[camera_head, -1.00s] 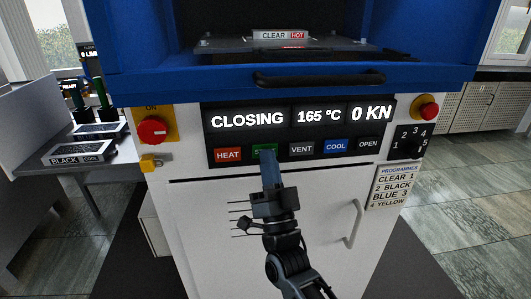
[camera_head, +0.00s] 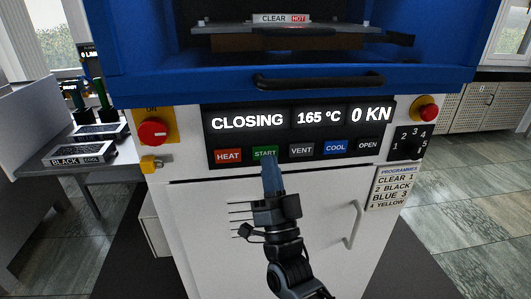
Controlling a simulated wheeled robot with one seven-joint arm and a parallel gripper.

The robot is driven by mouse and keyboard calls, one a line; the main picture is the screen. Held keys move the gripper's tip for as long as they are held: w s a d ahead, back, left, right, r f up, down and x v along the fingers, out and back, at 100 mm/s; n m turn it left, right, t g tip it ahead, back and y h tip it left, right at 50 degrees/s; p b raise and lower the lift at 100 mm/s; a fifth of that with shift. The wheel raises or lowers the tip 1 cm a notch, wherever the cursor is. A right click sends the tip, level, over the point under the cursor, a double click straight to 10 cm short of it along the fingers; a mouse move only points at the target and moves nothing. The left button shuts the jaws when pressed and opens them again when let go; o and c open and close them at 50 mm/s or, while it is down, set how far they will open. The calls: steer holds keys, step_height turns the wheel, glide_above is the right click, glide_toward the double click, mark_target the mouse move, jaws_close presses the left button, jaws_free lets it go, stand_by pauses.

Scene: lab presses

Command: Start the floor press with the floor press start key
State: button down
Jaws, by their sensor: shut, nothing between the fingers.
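The floor press (camera_head: 190,210) stands in front of me, with a blue upper frame and a white lower cabinet. Its display (camera_head: 248,121) reads CLOSING, 165 °C and 0 KN. Inside the press, a plate (camera_head: 225,29) carries a tag reading CLEAR HOT.
A red knob (camera_head: 152,131) on yellow is at left, another red knob (camera_head: 424,106) at upper right. A numbered dial (camera_head: 405,144) and programmes card (camera_head: 394,187) are at right. A black handle (camera_head: 305,80) crosses the blue frame. A side table (camera_head: 105,163) holds labelled trays.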

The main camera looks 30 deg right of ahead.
steer(key=s, duration=0.1)
steer(key=s+a, duration=0.1)
steer(key=s, duration=0.1)
steer(key=s+p, duration=0.1)
steer(key=shift+s+a, duration=0.25)
steer(key=shift+s, duration=0.05)
stand_by(0.7)
steer(key=s+f+n+g+y, duration=0.2)
steer(key=s+f+n, duration=0.15)
steer(key=s, duration=0.55)
steer(key=s+f+n+g+y, duration=0.25)
steer(key=s+f, duration=0.25)
steer(key=s, duration=0.5)
steer(key=s+r+n+g, duration=0.1)
steer(key=s+n+g, duration=0.1)
steer(key=s, duration=0.7)
steer(key=s+r+n+g+y, duration=0.1)
steer(key=s+g, duration=0.4)
steer(key=s, duration=0.5)
steer(key=shift+s+d+r+n+p, duration=0.2)
steer(key=shift+r+n+p, duration=0.15)
steer(key=shift+n, duration=0.05)
